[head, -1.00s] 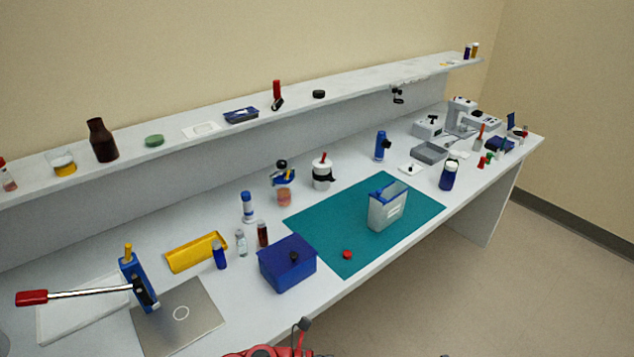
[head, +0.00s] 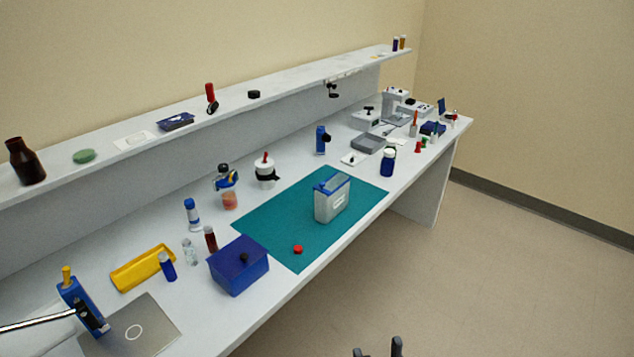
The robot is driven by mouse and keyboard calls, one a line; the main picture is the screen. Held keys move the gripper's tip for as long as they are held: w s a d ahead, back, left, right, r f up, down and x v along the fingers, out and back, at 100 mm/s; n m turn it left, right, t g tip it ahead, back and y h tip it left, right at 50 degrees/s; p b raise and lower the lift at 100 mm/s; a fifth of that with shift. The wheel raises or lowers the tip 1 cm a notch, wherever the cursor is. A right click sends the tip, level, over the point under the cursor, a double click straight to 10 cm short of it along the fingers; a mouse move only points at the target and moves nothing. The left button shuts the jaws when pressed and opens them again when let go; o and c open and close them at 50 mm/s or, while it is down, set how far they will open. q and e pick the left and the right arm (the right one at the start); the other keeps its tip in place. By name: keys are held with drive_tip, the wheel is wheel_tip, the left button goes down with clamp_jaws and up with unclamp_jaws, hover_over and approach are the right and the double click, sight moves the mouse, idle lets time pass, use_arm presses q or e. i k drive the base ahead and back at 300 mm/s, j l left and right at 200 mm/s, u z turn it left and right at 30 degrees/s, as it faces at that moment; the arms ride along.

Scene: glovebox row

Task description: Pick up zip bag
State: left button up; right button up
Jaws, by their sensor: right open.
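A grey translucent pouch-like container (head: 331,204) with a blue top edge and a pale label stands upright on the teal mat (head: 290,215). I cannot tell for sure whether it is the zip bag; no other thing shows clearly as one. My right gripper (head: 379,349) is at the bottom edge, with only its dark fingertips in view. They are apart and empty, in front of the bench and well short of the container. My left gripper is not in view.
A blue lidded box (head: 238,266) and a red cap (head: 298,249) are at the mat's near left. A yellow tray (head: 143,268) and several small bottles stand further left. A dark blue jar (head: 388,162) stands right of the mat. Open floor lies right of the bench.

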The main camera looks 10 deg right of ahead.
sight(326, 207)
drive_tip(key=u, duration=0.25)
drive_tip(key=i+l+u, duration=0.15)
drive_tip(key=l+u, duration=0.25)
drive_tip(key=l, duration=0.15)
drive_tip(key=l+u, duration=0.35)
drive_tip(key=l, duration=0.2)
drive_tip(key=i, duration=0.05)
